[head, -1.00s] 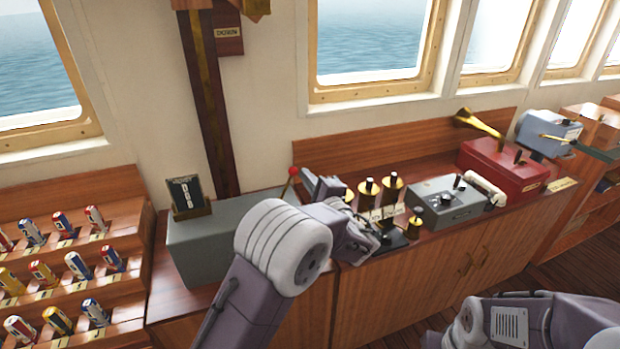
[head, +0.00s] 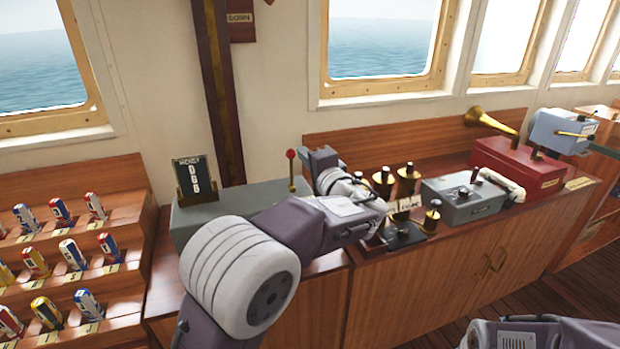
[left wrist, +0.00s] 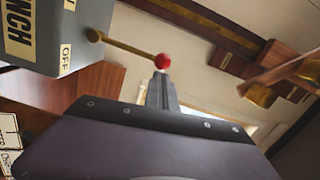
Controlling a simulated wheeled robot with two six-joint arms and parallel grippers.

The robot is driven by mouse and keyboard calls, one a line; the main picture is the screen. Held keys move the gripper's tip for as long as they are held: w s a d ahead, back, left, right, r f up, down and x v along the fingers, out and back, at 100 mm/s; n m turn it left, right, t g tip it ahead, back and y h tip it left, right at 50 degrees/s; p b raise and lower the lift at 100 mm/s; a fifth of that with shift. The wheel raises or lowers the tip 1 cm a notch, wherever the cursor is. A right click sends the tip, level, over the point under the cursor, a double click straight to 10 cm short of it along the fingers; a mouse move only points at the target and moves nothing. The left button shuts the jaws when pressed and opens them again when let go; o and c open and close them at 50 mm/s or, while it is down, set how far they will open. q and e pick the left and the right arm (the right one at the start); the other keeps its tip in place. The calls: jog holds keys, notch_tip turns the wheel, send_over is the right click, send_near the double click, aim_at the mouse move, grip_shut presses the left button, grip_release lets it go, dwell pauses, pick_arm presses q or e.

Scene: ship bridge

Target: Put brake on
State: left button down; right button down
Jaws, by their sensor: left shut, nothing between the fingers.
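A lever with a red knob (head: 291,154) stands nearly upright on a long grey box (head: 215,212) on the wooden counter. In the left wrist view the red knob (left wrist: 162,61) is at the end of a brass rod, by a grey box (left wrist: 45,30) whose labels read "NCH" and "OFF". My left gripper (head: 318,158) is shut and empty, just right of the lever. In the left wrist view its fingertips (left wrist: 160,82) appear right at the knob; I cannot tell whether they touch. My right arm shows at the lower right, its gripper out of view.
A small black display board (head: 195,180) stands on the grey box. Brass-topped levers (head: 407,180), a grey control box (head: 462,196) and a red box (head: 517,170) stand to the right. A rack of coloured cylinders (head: 60,255) is at the left.

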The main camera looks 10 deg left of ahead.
pick_arm(q)
jog(key=shift+s+a+n+b, duration=0.45)
jog(key=shift+a+n+b, duration=0.4)
jog(key=shift+b, duration=0.9)
jog(key=shift+s+a+n+b, duration=0.55)
jog(key=shift+n+b, duration=0.45)
jog(key=shift+b, duration=0.75)
jog(key=shift+s+a+n+b, duration=0.4)
jog(key=shift+a+n+b, duration=0.45)
jog(key=shift+b, duration=0.9)
jog(key=shift+d, duration=0.15)
